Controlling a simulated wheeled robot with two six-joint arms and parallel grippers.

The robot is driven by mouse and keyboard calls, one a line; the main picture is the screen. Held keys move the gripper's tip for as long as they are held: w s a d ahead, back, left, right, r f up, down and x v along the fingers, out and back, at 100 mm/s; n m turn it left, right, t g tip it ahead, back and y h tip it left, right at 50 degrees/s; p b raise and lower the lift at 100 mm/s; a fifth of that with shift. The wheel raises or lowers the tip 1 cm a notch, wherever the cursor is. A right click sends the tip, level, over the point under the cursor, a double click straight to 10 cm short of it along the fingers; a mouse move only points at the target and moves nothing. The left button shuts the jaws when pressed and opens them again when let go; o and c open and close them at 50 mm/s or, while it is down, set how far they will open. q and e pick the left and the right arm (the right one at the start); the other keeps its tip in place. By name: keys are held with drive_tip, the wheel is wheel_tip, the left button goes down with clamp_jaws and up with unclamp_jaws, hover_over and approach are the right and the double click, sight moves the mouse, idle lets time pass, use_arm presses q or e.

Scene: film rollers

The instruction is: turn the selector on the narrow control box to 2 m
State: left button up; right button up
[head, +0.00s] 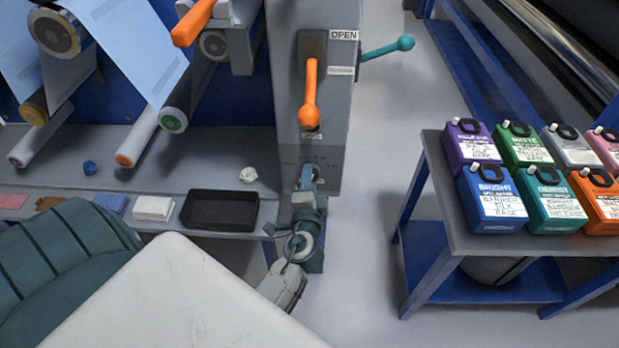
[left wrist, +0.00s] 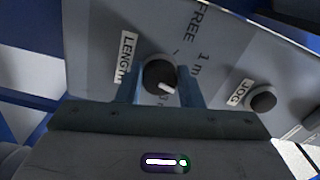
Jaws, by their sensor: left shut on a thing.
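The narrow control box (head: 330,125) is a tall grey cabinet in the middle of the head view. Its selector (left wrist: 158,70) is a dark round knob in the left wrist view, beside a LENGTH label, with FREE and 1 m printed around it. Its white pointer aims down and to the right, towards my right-hand finger. A mark like 3 m shows partly below the knob; a 2 m mark is not visible. My left gripper (head: 307,180) reaches the box's lower face, and its fingers are shut on the knob. My right gripper is not in view.
A JOG button (left wrist: 263,99) sits right of the selector. An orange lever (head: 310,95) and a teal lever (head: 388,48) stick out above my gripper. A black tray (head: 220,211) lies on the shelf to the left. A cart (head: 440,200) with colored canisters stands at right.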

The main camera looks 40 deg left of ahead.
use_arm(q)
drive_tip(key=shift+m, duration=0.9)
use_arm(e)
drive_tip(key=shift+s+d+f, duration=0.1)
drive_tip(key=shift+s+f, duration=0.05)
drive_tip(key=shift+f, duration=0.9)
use_arm(q)
drive_tip(key=o, duration=1)
drive_tip(key=shift+c, duration=0.2)
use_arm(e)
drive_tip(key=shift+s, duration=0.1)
